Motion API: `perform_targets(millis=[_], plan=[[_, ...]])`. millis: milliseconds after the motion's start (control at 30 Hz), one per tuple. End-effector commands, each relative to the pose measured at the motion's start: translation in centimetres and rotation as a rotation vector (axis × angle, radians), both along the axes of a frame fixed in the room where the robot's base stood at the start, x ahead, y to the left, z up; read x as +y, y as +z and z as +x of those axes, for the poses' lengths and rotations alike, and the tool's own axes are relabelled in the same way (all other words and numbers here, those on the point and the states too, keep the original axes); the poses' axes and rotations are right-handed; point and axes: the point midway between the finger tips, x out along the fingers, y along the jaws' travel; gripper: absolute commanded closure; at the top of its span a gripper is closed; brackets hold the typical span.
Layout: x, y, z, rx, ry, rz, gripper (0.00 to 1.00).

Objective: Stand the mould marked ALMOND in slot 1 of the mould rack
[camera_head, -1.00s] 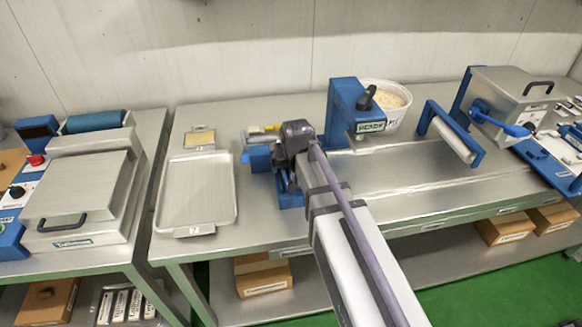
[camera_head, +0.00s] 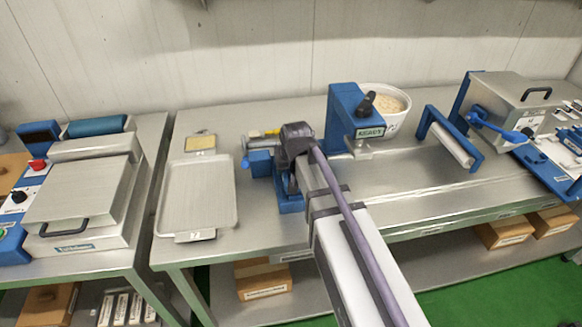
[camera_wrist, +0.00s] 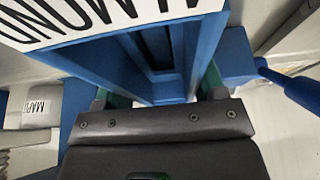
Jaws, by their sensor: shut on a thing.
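The mould marked ALMOND (camera_wrist: 145,62) is blue. Its white label, with large black letters upside down, fills the top left of the wrist view. My gripper (camera_wrist: 165,92) is shut on it, with a green-edged finger at each side. In the head view, my gripper (camera_head: 275,160) is low over the table, left of the READY unit, with blue parts around it. My wrist and arm hide most of the mould there. I cannot clearly make out the mould rack or slot 1, or whether the mould touches anything beneath.
A shallow metal tray (camera_head: 197,195) lies left of my gripper. A small plate with a yellowish top (camera_head: 200,144) is behind it. The blue READY unit (camera_head: 345,115) and a white tub (camera_head: 392,88) stand to the right. A small pale piece marked MAP (camera_wrist: 42,105) shows in the wrist view.

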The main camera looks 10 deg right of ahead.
Motion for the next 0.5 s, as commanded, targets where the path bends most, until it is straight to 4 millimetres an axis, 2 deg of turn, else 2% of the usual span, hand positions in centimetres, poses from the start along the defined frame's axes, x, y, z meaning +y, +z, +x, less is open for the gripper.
perform_targets(millis=[33, 300, 400, 500], plan=[[0.0, 1.9, 0.0, 0.0, 0.0, 0.0, 0.69], [0.0, 8.4, 0.0, 0.0, 0.0, 0.0, 0.69], [0.0, 9.5, 0.0, 0.0, 0.0, 0.0, 0.69], [0.0, 9.5, 0.0, 0.0, 0.0, 0.0, 0.69]])
